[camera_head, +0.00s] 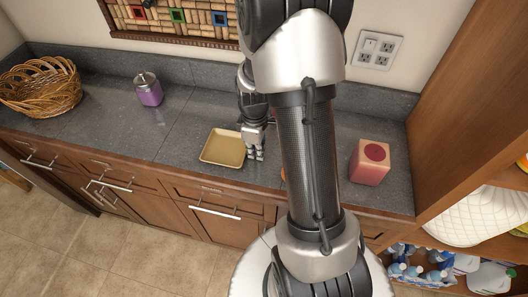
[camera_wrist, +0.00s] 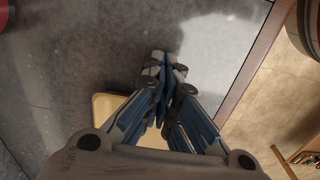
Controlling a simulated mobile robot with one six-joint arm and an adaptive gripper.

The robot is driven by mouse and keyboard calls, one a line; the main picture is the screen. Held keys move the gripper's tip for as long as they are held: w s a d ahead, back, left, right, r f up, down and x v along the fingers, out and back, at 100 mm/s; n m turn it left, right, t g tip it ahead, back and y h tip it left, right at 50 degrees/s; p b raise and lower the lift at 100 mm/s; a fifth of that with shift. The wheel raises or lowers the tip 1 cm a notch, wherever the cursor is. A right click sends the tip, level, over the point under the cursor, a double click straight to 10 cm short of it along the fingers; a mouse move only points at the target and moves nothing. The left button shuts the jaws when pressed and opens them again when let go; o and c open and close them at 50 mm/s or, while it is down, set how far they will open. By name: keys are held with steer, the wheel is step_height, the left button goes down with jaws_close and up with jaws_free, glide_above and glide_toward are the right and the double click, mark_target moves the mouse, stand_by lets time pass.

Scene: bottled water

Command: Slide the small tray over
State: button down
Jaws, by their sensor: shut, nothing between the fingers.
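The small tan tray (camera_head: 222,148) lies flat on the dark grey counter, left of my arm in the head view. My gripper (camera_head: 256,156) points down at the tray's right side, with its fingers shut and empty. In the head view the fingertips are close beside the tray's right edge; I cannot tell whether they touch it. In the wrist view the shut fingers (camera_wrist: 166,70) cover much of the tray (camera_wrist: 106,106), and only parts of it show behind them.
On the counter (camera_head: 120,125), a wicker basket (camera_head: 40,88) and a purple jar (camera_head: 148,90) stand to the left. A pink box (camera_head: 370,162) stands right of my arm. The counter left of the tray is clear. Its front edge is close to the tray.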

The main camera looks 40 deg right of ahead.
mark_target(197, 144)
steer(key=shift+w+a, duration=0.1)
steer(key=shift+w, duration=0.05)
steer(key=w+a, duration=0.4)
steer(key=w, duration=0.1)
steer(key=w+a+p, duration=0.1)
steer(key=w+a, duration=0.3)
steer(key=w, duration=0.1)
steer(key=w+a+p, duration=0.1)
steer(key=w+a, duration=0.3)
steer(key=w, duration=0.2)
steer(key=shift+w+f, duration=0.1)
steer(key=shift+s+d, duration=0.15)
steer(key=shift+s, duration=0.05)
